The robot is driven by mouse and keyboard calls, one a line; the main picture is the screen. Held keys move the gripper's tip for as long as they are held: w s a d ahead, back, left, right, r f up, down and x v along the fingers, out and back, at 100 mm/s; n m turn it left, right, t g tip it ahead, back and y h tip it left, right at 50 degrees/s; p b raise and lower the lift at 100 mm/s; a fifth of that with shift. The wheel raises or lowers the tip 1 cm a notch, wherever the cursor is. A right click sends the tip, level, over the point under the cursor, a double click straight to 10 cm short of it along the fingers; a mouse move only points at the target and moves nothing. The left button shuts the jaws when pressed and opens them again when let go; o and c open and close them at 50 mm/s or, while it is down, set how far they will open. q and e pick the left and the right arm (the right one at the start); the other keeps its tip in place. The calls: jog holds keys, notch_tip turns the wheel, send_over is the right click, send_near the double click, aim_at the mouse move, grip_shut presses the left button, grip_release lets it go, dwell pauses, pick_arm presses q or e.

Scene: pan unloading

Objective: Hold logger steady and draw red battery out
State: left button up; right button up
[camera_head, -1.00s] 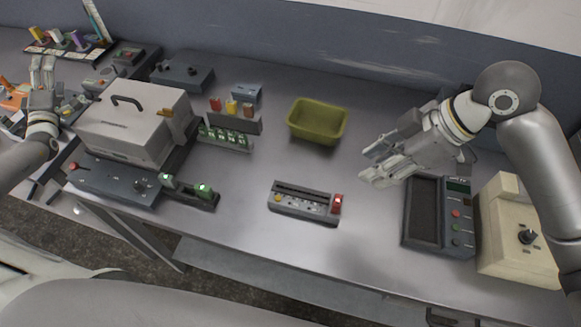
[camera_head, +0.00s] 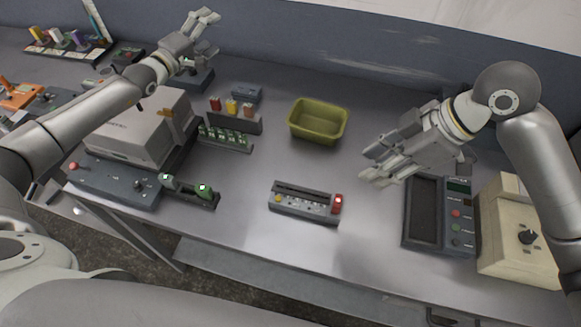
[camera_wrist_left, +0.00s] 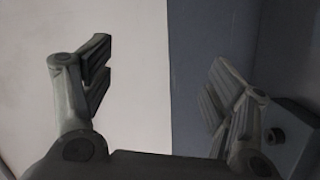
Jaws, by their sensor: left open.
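A grey logger (camera_head: 290,205) with a slot along its top and a yellow button lies on the front middle of the bench. A red battery (camera_head: 338,203) sits at its right end. My left gripper (camera_head: 207,30) is open and empty, raised near the back wall over the left side, far from the logger. Its spread fingers also show in the left wrist view (camera_wrist_left: 155,75), with nothing between them. My right gripper (camera_head: 366,168) is open and empty, above the bench, behind and to the right of the logger. Nothing touches the logger.
A yellow-green bin (camera_head: 318,121) stands behind the logger. A grey meter (camera_head: 423,215) and a beige box (camera_head: 510,245) stand at the right. Bench around the logger is clear.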

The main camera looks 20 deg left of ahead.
pick_arm(q)
jog(key=s+d+f+n+g, duration=0.1)
jog(key=s+d+f+g, duration=0.1)
jog(key=d, duration=0.5)
jog(key=s+d+f+n+g+h, duration=0.1)
jog(key=d+f+g, duration=0.3)
jog(key=d, duration=0.4)
jog(key=s+d+f+n+g, duration=0.2)
jog(key=s+d+f+g, duration=0.1)
jog(key=d, duration=0.5)
jog(key=shift+s+d+f+h, duration=0.3)
jog(key=shift+s+f, duration=0.1)
jog(key=shift+f, duration=0.15)
jog(key=s+d+f+n+g+y, duration=0.1)
jog(key=s+d+f+g+y, duration=0.1)
jog(key=s+d+g, duration=0.6)
jog(key=y, duration=0.4)
send_over(291, 196)
jog(key=shift+f+n, duration=0.1)
jog(key=shift+n, duration=0.3)
notch_tip(291, 196, down, 10)
jog(key=shift+r, duration=0.1)
